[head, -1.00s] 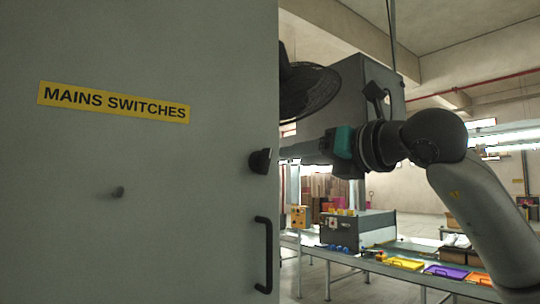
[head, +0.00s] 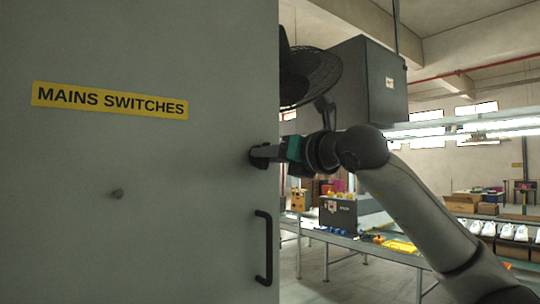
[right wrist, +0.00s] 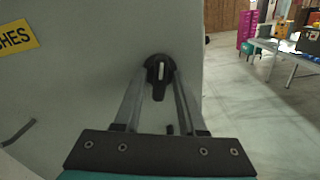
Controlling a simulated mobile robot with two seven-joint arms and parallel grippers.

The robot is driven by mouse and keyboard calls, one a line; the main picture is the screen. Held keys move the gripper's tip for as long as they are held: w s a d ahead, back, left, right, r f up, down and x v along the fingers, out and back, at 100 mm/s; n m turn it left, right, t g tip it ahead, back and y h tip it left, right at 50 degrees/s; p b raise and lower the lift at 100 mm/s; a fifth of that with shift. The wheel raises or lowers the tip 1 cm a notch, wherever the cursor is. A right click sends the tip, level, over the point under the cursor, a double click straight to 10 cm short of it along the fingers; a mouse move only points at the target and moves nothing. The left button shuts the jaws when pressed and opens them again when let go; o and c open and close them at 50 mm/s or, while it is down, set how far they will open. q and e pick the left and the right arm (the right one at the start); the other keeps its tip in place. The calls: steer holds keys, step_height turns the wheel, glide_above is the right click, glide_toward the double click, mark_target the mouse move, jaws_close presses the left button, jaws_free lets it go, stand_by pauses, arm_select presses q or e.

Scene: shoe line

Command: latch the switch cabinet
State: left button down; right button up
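The grey switch cabinet door (head: 130,240) fills the left of the head view, with a yellow "MAINS SWITCHES" label (head: 110,101). A black latch knob (head: 259,157) sits near its right edge, above a black bar handle (head: 263,248). My right gripper (head: 268,154) is at the knob and partly hides it. In the right wrist view the latch knob (right wrist: 159,74) has its long end and pale mark upright in the picture. The fingers of the right gripper (right wrist: 160,90) stand apart, one on each side of it; a firm grip does not show. My left gripper is out of view.
To the right, a black fan (head: 307,78) and a grey box (head: 368,85) hang behind my right arm. A conveyor line (head: 345,240) with trays and shoes runs behind. Bare floor (right wrist: 235,100) lies beside the cabinet.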

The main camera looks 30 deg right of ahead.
jaws_close()
steer(key=shift+n, duration=1.5)
steer(key=shift+o, duration=1)
jaws_free()
